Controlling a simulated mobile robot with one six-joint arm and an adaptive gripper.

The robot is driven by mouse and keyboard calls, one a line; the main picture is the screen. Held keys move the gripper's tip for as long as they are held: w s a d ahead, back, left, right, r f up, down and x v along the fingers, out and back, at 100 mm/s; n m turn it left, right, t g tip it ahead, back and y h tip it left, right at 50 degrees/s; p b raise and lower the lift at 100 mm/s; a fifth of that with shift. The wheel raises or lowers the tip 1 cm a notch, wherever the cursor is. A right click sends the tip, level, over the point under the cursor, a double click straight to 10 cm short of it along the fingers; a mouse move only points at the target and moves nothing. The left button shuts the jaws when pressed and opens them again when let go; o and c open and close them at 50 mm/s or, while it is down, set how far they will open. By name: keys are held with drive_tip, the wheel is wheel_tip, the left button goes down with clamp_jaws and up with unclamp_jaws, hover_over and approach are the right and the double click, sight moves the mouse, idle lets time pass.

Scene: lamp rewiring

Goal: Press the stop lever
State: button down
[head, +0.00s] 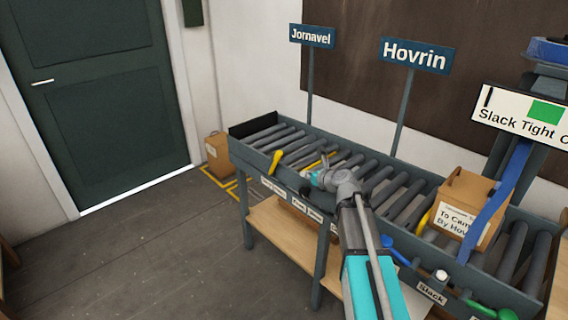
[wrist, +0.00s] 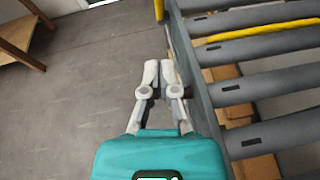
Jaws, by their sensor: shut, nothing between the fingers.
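A yellow lever (head: 274,161) stands up from the front rail near the left end of the roller conveyor. No label naming it the stop lever is readable. A yellow piece at the rail, probably the same lever, shows at the top of the wrist view (wrist: 159,10). My gripper (wrist: 158,70) is shut and empty, just outside the conveyor's side rail, apart from the yellow piece. In the head view my gripper is small, beside the front rail to the right of the lever, its fingertips hard to make out.
The roller conveyor (head: 310,195) carries a cardboard box (head: 462,205) at right. Blue (head: 390,243) and green (head: 495,312) handles sit along its front, near a Slack label (head: 431,292). Signs read Jornavel (head: 312,36) and Hovrin (head: 414,55). The floor (head: 150,250) at left is clear.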

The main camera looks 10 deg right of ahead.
drive_tip(key=b, duration=0.4)
approach(279, 160)
drive_tip(key=w+f, duration=0.1)
drive_tip(key=w+a+f, duration=0.1)
drive_tip(key=f, duration=0.1)
drive_tip(key=w+f, duration=0.1)
drive_tip(key=shift+a+f, duration=0.25)
drive_tip(key=shift+a, duration=0.05)
drive_tip(key=shift+w+a+r+p, duration=0.35)
drive_tip(key=shift+w+r+p, duration=0.2)
drive_tip(key=shift+w, duration=0.1)
drive_tip(key=shift+w+a+r+p, duration=0.45)
drive_tip(key=shift+w+p, duration=0.1)
drive_tip(key=shift+w, duration=0.15)
drive_tip(key=shift+w+d+r, duration=0.1)
drive_tip(key=shift+d, duration=0.2)
